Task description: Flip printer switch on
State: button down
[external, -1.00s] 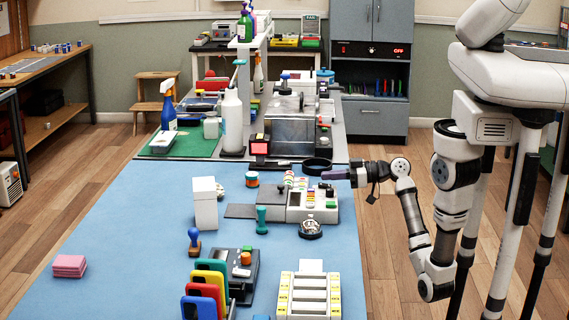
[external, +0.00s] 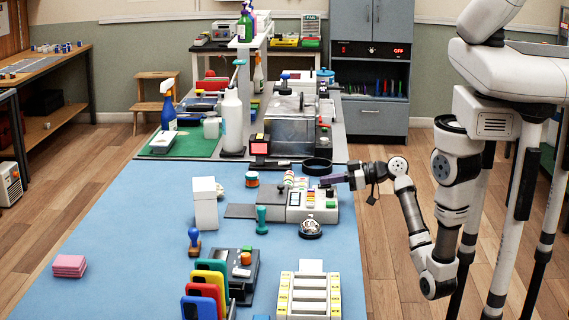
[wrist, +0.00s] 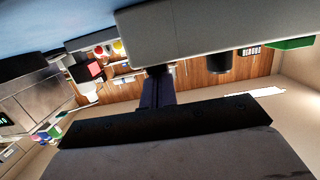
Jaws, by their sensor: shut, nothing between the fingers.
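A light grey machine (external: 298,213) with colored buttons and rolls on top sits on the blue mat, and it looks like the printer. My gripper (external: 326,181) is shut and empty, just above the machine's back right part in the external view. In the wrist view, the dark closed fingers (wrist: 157,90) point at a grey block (wrist: 205,28), probably the machine's body. The fingertips look very close to its edge; I cannot tell whether they touch. I cannot make out which part is the switch or its position.
A black ring (external: 317,166) lies just behind my gripper. A round metal dial (external: 310,228) stands in front of the machine, with a teal stamp (external: 262,220) to its left. A white box (external: 205,204) stands farther left. The mat's left side (external: 110,240) is mostly clear.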

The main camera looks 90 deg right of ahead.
jog(key=r+p, duration=0.2)
jog(key=r, duration=0.1)
jog(key=r+p, duration=0.1)
jog(key=shift+w+r, duration=0.25)
jog(key=shift+r, duration=0.05)
jog(key=s+r, duration=0.3)
jog(key=s, duration=0.6)
jog(key=shift+s, duration=0.2)
